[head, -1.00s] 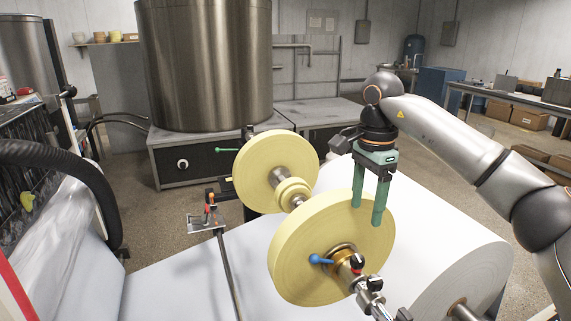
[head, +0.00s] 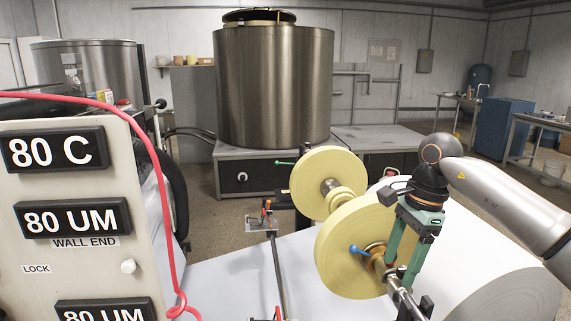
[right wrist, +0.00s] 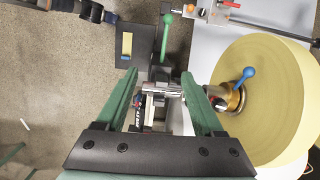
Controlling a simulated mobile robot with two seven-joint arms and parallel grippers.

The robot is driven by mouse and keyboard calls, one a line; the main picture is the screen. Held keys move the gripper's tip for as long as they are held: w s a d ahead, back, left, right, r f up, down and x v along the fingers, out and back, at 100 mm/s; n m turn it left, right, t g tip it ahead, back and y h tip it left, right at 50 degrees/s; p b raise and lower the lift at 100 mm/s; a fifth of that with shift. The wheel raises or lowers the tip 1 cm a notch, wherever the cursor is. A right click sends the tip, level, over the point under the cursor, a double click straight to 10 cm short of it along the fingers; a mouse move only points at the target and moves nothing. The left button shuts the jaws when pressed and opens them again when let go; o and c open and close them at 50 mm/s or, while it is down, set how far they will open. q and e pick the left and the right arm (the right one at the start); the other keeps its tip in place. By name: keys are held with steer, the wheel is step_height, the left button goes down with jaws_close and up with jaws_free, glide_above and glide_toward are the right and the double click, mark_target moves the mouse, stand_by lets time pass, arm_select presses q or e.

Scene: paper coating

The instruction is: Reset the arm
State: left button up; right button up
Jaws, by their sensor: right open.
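My right gripper (head: 399,281) has green fingers pointing down over the near end of the shaft, in front of the large yellow roll (head: 343,258). The right wrist view shows its fingers (right wrist: 160,84) open and apart, with part of the metal shaft (right wrist: 162,90) seen between them and nothing clamped. The large yellow roll (right wrist: 262,100) stands just right of the fingers there, with a blue-handled lever (right wrist: 244,77) at its hub. The blue lever (head: 360,250) also shows in the head view. My left gripper is not in view.
A smaller yellow roll (head: 318,170) sits farther along the shaft. A big white roll (head: 520,292) lies at lower right, close to my arm. A control panel (head: 75,262) with a red cable (head: 152,150) stands at left. A steel tank (head: 273,90) stands behind.

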steer(key=a+f+g+y, duration=0.1)
steer(key=a+f+y, duration=0.2)
steer(key=a+f, duration=0.4)
steer(key=s+a+m+t+y, duration=0.2)
steer(key=s+a+m+y, duration=0.2)
steer(key=a+m+y, duration=0.4)
steer(key=s+a+m+t+y, duration=0.1)
steer(key=s+a+m+y, duration=0.3)
steer(key=a+m+y, duration=0.5)
steer(key=d+f+m+t+h, duration=0.6)
steer(key=f+m+t+h, duration=0.15)
steer(key=m, duration=0.55)
steer(key=d+f+m+t+h, duration=0.5)
steer(key=f+m+t+h, duration=0.25)
steer(key=m, duration=0.65)
steer(key=s+d+f+m+g+h, duration=0.2)
steer(key=s+d+f+m+g, duration=0.1)
steer(key=s+f, duration=0.5)
steer(key=s+d+f+m+g+h, duration=0.2)
steer(key=s+d+f+m+g, duration=0.2)
steer(key=s+f+m, duration=0.3)
steer(key=shift+s+d+f+g+h+p, duration=0.3)
steer(key=shift+s+d+f+h+p, duration=0.1)
steer(key=shift+s+d+f, duration=0.35)
